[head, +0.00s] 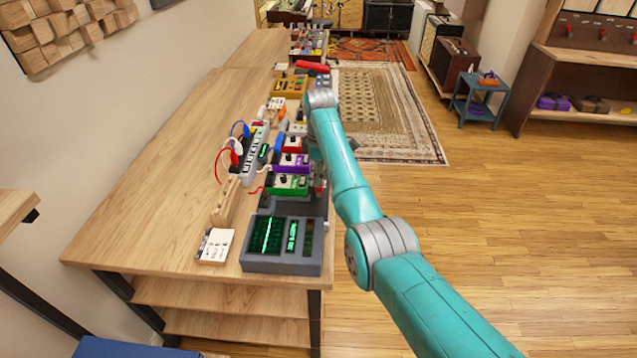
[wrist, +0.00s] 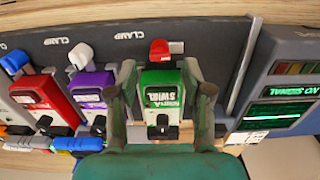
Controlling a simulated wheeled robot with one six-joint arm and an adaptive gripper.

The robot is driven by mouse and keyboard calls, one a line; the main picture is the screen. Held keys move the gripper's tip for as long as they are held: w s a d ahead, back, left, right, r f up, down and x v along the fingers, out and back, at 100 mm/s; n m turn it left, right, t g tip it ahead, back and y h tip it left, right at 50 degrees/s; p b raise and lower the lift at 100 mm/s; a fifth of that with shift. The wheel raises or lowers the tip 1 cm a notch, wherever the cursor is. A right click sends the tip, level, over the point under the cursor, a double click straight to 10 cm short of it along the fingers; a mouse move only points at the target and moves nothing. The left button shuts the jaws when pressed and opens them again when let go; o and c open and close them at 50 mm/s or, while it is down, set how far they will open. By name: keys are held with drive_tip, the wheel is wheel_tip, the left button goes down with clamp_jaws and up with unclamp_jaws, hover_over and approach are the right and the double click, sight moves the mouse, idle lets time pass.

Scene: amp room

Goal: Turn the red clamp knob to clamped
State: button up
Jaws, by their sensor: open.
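In the wrist view, a red clamp knob (wrist: 159,48) stands at the top edge of a small green pedal (wrist: 161,92), against a dark grey rail (wrist: 220,52). My gripper (wrist: 159,80) is open, with one finger on each side of the green pedal. The fingertips lie just below the red knob, which shows between and beyond them. I cannot tell whether the fingers touch the pedal. In the head view, the green pedal (head: 287,184) is on the workbench near its right edge, and my arm hides most of the gripper.
A purple pedal (wrist: 92,97) and a red pedal (wrist: 43,98) stand left of the gripper, with their own knobs. A grey unit with green screens (head: 282,246) sits at the bench's near end. The wooden workbench (head: 170,160) is largely clear on its left.

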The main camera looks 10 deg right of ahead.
sight(319, 190)
drive_tip(key=shift+f, duration=1.9)
drive_tip(key=shift+c, duration=0.2)
clamp_jaws()
